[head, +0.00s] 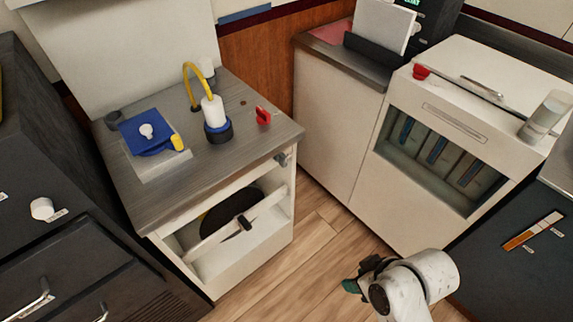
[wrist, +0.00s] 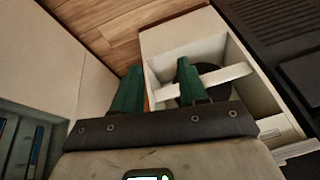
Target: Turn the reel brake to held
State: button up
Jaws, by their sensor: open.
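A dark reel (head: 228,212) sits in the open front bay of the cabinet, behind a slanted white bar (head: 265,203). A red knob (head: 263,117) stands on the worktop above. I cannot tell which of these is the reel brake, nor read its setting. My gripper (head: 353,284) is low at the right of the cabinet, apart from it. In the wrist view its green fingers (wrist: 158,88) are apart and empty, pointing towards the bay; the reel (wrist: 186,78) is partly hidden behind the right finger.
The worktop (head: 190,185) holds a blue plate with a white knob (head: 147,131) and a white cylinder with a yellow hose (head: 213,112). A white cabinet with a slotted opening (head: 430,150) stands at right, dark drawers (head: 60,255) at left. Wooden floor (head: 318,240) is clear between.

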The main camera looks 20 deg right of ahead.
jog(key=w+a+n+t+y+b, duration=0.25)
jog(key=w+t, duration=0.25)
jog(key=w, duration=0.6)
jog(key=t+y+b, duration=0.1)
jog(key=t+b, duration=0.3)
jog(key=t, duration=0.4)
send_near(286, 161)
jog(key=shift+m, duration=0.35)
jog(key=p+x, duration=0.2)
jog(key=x, duration=0.7)
jog(key=shift+w+a+r, duration=0.1)
jog(key=shift+w+r, duration=0.05)
jog(key=shift+w, duration=0.05)
jog(key=c, duration=0.7)
